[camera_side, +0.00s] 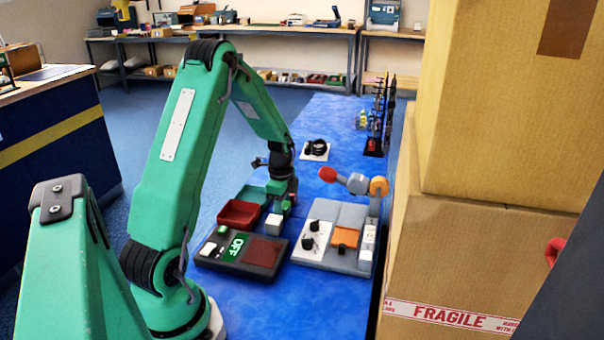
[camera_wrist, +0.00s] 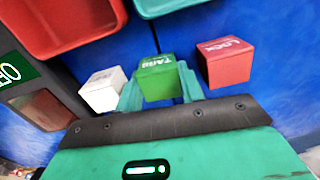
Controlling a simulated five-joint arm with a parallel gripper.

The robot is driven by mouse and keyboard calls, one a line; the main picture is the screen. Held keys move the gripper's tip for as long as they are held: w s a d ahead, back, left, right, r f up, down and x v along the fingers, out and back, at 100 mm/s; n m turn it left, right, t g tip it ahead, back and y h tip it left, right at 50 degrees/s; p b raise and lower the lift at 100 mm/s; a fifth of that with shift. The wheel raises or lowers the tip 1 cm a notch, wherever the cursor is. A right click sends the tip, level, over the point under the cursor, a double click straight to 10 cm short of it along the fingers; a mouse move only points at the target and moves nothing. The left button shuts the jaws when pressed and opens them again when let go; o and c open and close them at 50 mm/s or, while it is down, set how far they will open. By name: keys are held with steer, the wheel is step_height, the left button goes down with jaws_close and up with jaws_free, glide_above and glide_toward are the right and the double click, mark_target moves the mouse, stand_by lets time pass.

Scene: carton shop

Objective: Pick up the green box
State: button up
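The green box (camera_wrist: 157,80) has white lettering on its top and sits between the two green fingers of my gripper (camera_wrist: 160,88) in the wrist view. The fingers flank it closely on both sides; I cannot tell whether they press on it. In the side view my gripper (camera_side: 284,205) points down at the work area, with a little green showing at its tips. A white box (camera_wrist: 103,90) is just left of the fingers, and it also shows in the side view (camera_side: 273,225). A red box (camera_wrist: 227,63) with white lettering is to the right.
A red tray (camera_side: 239,214) and a teal tray (camera_side: 252,194) stand beside the gripper. Large cartons (camera_side: 450,250) stand at the right.

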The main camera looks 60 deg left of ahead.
mark_target(284, 205)
steer(key=c, duration=0.4)
steer(key=shift+r, duration=0.15)
steer(key=shift+r, duration=0.55)
steer(key=r, duration=0.3)
steer(key=shift+d+r, duration=0.1)
steer(key=shift+d, duration=0.25)
steer(key=w+d+r, duration=0.1)
steer(key=d+r, duration=0.5)
steer(key=d, duration=0.5)
steer(key=shift+r, duration=0.2)
